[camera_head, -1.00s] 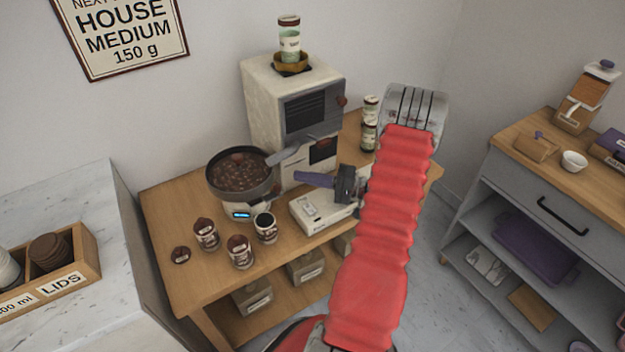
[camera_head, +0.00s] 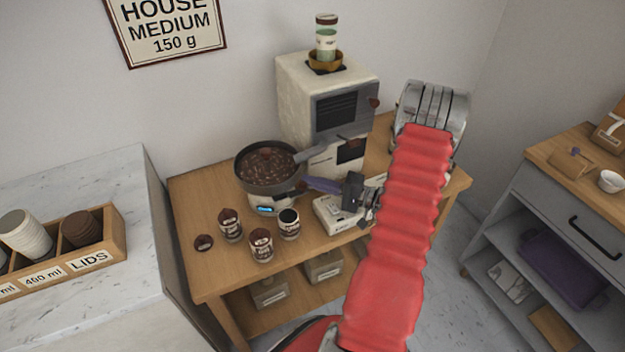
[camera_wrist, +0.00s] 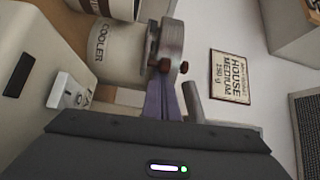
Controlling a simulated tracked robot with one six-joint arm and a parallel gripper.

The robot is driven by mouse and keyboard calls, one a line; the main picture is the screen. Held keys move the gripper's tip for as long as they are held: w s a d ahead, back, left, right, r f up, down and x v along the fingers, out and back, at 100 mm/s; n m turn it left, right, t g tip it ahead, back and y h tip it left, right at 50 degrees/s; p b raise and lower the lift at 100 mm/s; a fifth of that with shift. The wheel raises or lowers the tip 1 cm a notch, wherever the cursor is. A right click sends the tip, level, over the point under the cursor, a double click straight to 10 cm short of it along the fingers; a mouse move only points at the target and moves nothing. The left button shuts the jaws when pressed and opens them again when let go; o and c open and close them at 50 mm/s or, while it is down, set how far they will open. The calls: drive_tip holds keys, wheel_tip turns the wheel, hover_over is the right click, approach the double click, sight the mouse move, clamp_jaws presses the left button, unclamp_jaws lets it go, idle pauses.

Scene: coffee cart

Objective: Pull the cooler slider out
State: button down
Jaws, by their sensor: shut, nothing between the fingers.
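The cooler shows in the head view as a dark round pan (camera_head: 268,164) full of brown beans, above a pale base. In the wrist view a cream cylinder (camera_wrist: 117,45) marked COOLER stands at upper left. A grey metal piece (camera_wrist: 168,45) with small bolts is in front of it; whether this is the slider I cannot tell. My gripper (camera_head: 312,183) points left at the pan's lower right side, its purple fingers shut and empty. In the wrist view the fingers (camera_wrist: 163,98) are close to the metal piece; contact is unclear. The slider is not clearly visible in the head view.
A cream machine (camera_head: 290,90) stands behind the pan on the wooden table (camera_head: 190,190). Several small canisters (camera_head: 261,245) stand at the front left. A white box (camera_head: 332,222) lies below my gripper. A drawer cabinet (camera_head: 535,185) is at right.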

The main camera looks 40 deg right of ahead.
drive_tip(key=shift+s+a, duration=0.25)
drive_tip(key=shift+s, duration=0.55)
drive_tip(key=shift+s+a, duration=0.3)
drive_tip(key=shift+s, duration=0.55)
drive_tip(key=shift+s+a, duration=0.25)
drive_tip(key=shift+s, duration=0.55)
drive_tip(key=w+d, duration=0.2)
drive_tip(key=d, duration=0.1)
drive_tip(key=shift+w+d, duration=0.2)
drive_tip(key=shift+w, duration=0.1)
drive_tip(key=v, duration=0.8)
drive_tip(key=shift+s+d, duration=0.1)
drive_tip(key=shift+s, duration=0.05)
drive_tip(key=shift+s+d, duration=0.25)
drive_tip(key=shift+s, duration=0.3)
